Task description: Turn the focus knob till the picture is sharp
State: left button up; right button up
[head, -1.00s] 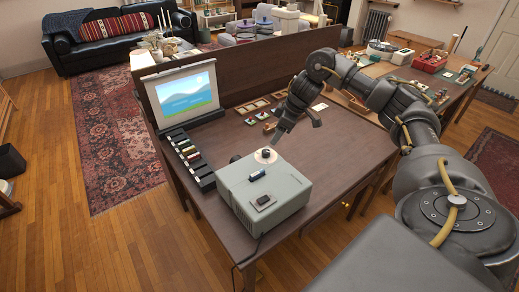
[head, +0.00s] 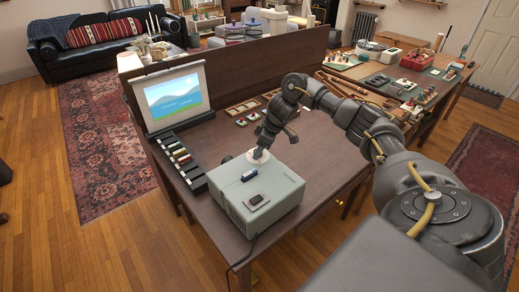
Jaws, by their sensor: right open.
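The grey box-shaped projector (head: 232,212) stands at the near end of the brown desk. A pale round disc, probably the focus knob (head: 251,158), shows at the far part of its top. My left gripper is out of view.
A dark rack (head: 182,164) with several coloured pieces lies left of the projector. A blue piece (head: 250,174) and a dark piece (head: 257,199) sit on the projector's top. Small frames (head: 242,107) lie behind. The desk's right part is bare.

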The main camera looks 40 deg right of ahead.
jog(key=shift+f, duration=0.2)
jog(key=c, duration=1)
jog(key=shift+o, duration=0.2)
jog(key=m+p, duration=0.1)
jog(key=p, duration=0.1)
jog(key=m+p, duration=0.1)
jog(key=p, duration=0.2)
jog(key=shift+a+r+h, duration=0.15)
jog(key=shift+r+h, duration=0.25)
jog(key=shift+f+m+t+p, duration=0.15)
jog(key=shift+m+t+p, duration=0.15)
jog(key=shift+p, duration=0.2)
jog(key=shift+f+m, duration=0.2)
jog(key=shift+m, duration=0.1)
jog(key=o, duration=1)
jog(key=shift+c, duration=0.2)
